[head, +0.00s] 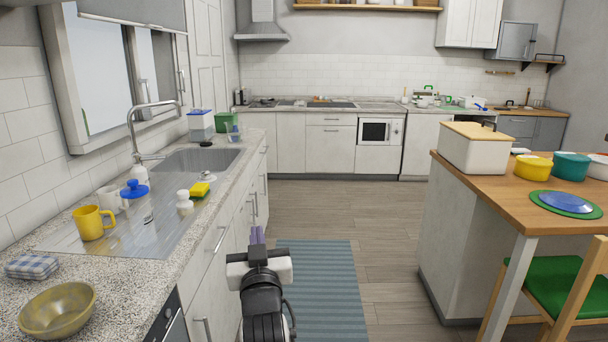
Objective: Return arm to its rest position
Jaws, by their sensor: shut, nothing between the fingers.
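My gripper (257,236) shows at the bottom middle in the head view, at the end of my black and white arm. It is in front of the white cabinet fronts on the left, above the floor near the striped rug. Its narrow purple-grey fingers are together and hold nothing. It is apart from the counter edge as far as I can see. The lower part of my arm runs out of the bottom of the view.
The left counter (190,240) holds a yellow mug (92,223), a glass bowl (57,311) and a sink (200,160). A wooden-topped island (480,172) and green-seated chair (565,284) stand right. The striped rug (322,290) and floor between are clear.

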